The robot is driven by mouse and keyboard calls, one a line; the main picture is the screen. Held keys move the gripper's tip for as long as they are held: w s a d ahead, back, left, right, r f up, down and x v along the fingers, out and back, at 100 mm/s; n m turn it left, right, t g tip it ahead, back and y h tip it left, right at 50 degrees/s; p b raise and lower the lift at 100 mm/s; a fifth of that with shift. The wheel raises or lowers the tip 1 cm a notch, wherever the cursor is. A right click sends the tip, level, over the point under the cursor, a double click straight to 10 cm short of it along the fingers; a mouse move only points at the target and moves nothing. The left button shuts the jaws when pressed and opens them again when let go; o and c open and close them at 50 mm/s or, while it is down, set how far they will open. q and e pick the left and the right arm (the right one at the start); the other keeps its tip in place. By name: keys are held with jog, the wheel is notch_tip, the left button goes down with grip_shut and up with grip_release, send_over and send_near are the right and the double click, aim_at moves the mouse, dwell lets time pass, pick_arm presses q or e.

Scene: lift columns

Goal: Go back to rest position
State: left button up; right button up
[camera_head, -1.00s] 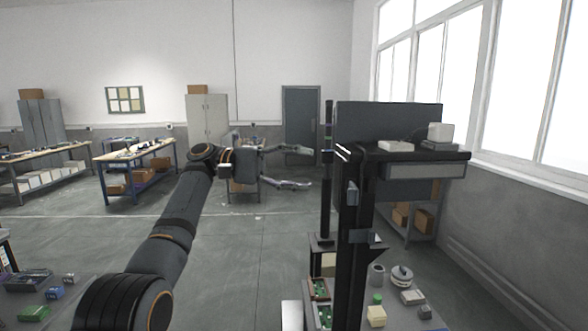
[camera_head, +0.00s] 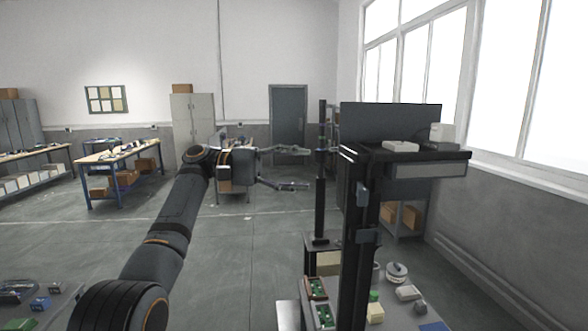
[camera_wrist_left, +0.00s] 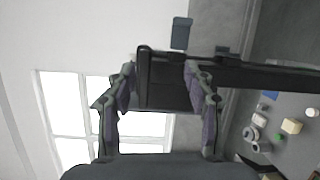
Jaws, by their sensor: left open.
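My left gripper (camera_head: 304,168) is open and empty, at the end of my left arm, which reaches forward from the lower left in the head view. Its two fingers point right toward a slim dark column (camera_head: 320,205), and I see no contact. In the left wrist view the spread fingers (camera_wrist_left: 160,68) have a dark upright structure beyond them, with nothing held between. My right gripper is not in view.
A thick black column (camera_head: 357,240) with a dark shelf (camera_head: 450,155) stands at right. Below it, a grey table (camera_head: 395,318) carries small parts and green boards. Small items lie at lower left. A blue-legged workbench (camera_head: 100,157) stands farther back. The middle floor is open.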

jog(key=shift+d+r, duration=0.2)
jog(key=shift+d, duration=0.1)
